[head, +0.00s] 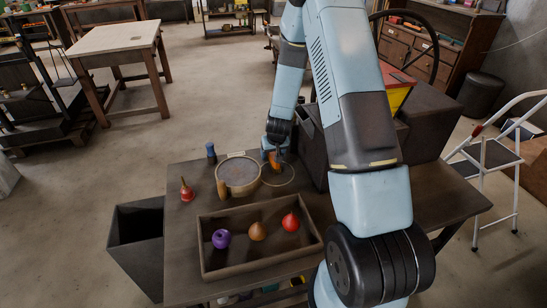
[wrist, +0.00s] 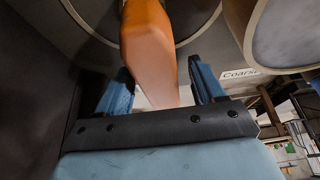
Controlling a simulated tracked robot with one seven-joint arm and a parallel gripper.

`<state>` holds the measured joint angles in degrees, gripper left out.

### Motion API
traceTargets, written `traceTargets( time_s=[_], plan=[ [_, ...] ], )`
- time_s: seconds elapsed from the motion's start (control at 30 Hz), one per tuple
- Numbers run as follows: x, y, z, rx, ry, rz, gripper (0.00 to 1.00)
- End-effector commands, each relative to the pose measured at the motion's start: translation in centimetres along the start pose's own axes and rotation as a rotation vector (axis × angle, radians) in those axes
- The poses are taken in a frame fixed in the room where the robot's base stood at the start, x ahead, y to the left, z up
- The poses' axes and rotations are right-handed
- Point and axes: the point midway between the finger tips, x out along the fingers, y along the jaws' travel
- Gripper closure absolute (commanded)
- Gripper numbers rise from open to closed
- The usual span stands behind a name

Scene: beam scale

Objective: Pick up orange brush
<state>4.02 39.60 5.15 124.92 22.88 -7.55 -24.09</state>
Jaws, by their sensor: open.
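The orange brush (head: 274,161) stands near the table's far edge, by a thin ring, in the head view. In the wrist view the orange brush (wrist: 148,45) shows large, its tapered body reaching between my two blue fingers. My gripper (wrist: 160,76) is open around it, with a gap visible on at least the right side. In the head view my gripper (head: 272,147) is right at the brush and partly covers it. I cannot tell whether either finger touches it.
Beside the brush are a round sieve (head: 239,172) and a thin ring (head: 289,180). A dark box (head: 313,150) stands close on the right. A wooden tray (head: 262,268) with purple, brown and red objects is nearer. A blue-topped item (head: 211,153) and red item (head: 186,190) stand left.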

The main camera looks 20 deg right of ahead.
Motion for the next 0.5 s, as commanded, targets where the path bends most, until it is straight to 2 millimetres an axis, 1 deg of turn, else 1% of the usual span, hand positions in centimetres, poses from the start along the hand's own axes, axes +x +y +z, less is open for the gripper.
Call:
traceTargets(
  time_s=[0.2,0.5],
  plan=[
    [0.0,0.0,-0.01,0.0,0.0,0.0,0.33],
    [-0.01,0.02,-0.01,0.0,0.0,0.0,0.62]
  ],
)
